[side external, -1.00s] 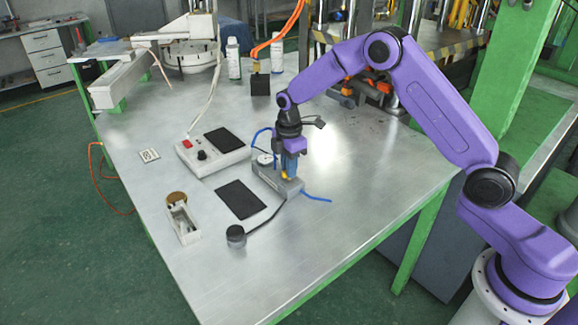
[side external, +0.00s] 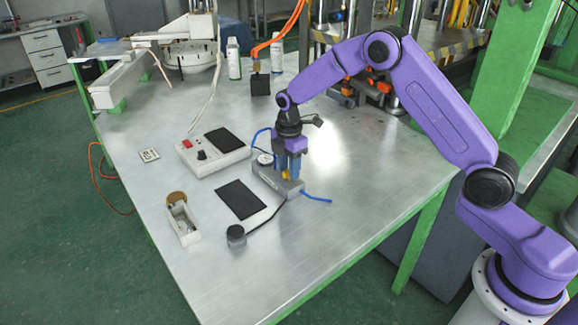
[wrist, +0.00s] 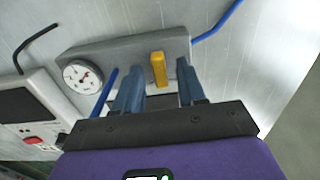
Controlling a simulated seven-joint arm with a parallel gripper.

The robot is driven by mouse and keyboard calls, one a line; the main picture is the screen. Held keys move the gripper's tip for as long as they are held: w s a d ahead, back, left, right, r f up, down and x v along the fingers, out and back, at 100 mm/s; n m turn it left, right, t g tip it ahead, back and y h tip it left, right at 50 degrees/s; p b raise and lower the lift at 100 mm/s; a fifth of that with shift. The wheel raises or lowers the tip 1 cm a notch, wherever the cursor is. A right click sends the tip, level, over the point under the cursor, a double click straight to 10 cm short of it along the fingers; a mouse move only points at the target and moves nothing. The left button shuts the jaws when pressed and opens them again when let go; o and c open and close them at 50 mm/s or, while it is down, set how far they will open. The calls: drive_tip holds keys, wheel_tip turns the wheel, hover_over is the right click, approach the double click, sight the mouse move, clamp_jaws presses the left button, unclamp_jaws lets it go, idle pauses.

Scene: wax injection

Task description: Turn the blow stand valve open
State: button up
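The blow stand (side external: 266,178) is a low grey block on the metal table, with a round white gauge (wrist: 82,76) at one end and blue tubes. Its yellow valve handle (wrist: 158,69) stands near the middle of the block, running across it in the wrist view. My gripper (wrist: 160,75) is over the stand, fingers pointing down. Its blue-grey fingers are apart, one on each side of the handle, with visible gaps. In the side view my gripper (side external: 289,172) largely covers the handle. I cannot tell how deep the fingertips reach.
A white control box (side external: 215,155) with a red switch and black top lies to the left. A black pad (side external: 240,199), a small open box (side external: 183,225) and a round black item (side external: 236,235) are nearer the front. The table's right side is clear.

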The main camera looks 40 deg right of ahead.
wheel_tip(320, 180, up, 18)
drive_tip(key=shift+f, duration=0.25)
idle(0.5)
drive_tip(key=s+a+m, duration=0.1)
drive_tip(key=s+a, duration=0.2)
drive_tip(key=s, duration=0.7)
drive_tip(key=s+a+m, duration=0.2)
drive_tip(key=s+a, duration=0.1)
drive_tip(key=s, duration=0.7)
drive_tip(key=s+d+f+m, duration=0.1)
drive_tip(key=s+d+f, duration=0.1)
drive_tip(key=s, duration=0.8)
drive_tip(key=s+d+f+m, duration=0.1)
drive_tip(key=s+d, duration=0.4)
drive_tip(key=s, duration=0.5)
drive_tip(key=shift+s+d+f+m, duration=0.3)
drive_tip(key=shift+s+f, duration=0.05)
drive_tip(key=shift+f, duration=0.15)
